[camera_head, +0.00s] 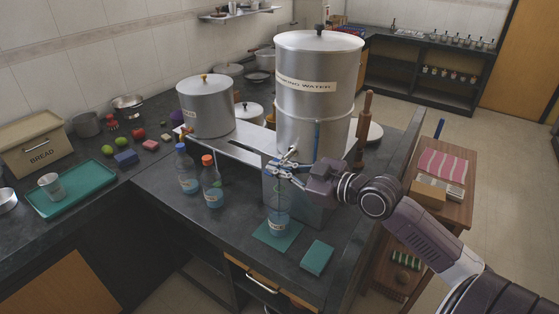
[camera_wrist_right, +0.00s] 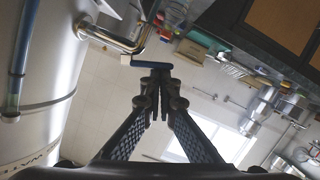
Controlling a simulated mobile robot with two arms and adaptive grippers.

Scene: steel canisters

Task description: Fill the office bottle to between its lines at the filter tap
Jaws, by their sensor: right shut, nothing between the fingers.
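A tall steel water canister (camera_head: 315,110), labelled for drinking water, stands on a raised steel stand. Its tap (camera_head: 289,155) is at the lower front; in the wrist view the metal spout (camera_wrist_right: 118,40) and blue lever (camera_wrist_right: 150,60) show. My right gripper (camera_head: 278,170) is shut and empty at the tap; in the wrist view its fingertips (camera_wrist_right: 155,75) are close to the lever, contact unclear. A clear bottle with a label (camera_head: 278,212) stands upright below, on a teal mat (camera_head: 291,237). Its lines and water level are too small to read. My left gripper is out of view.
A blue-capped bottle (camera_head: 187,170) and an orange-capped bottle (camera_head: 211,183) stand left of the tap. A teal block (camera_head: 316,258) lies on the counter at front right. A smaller steel pot (camera_head: 205,108) stands behind. A wooden trolley (camera_head: 455,210) is on the right.

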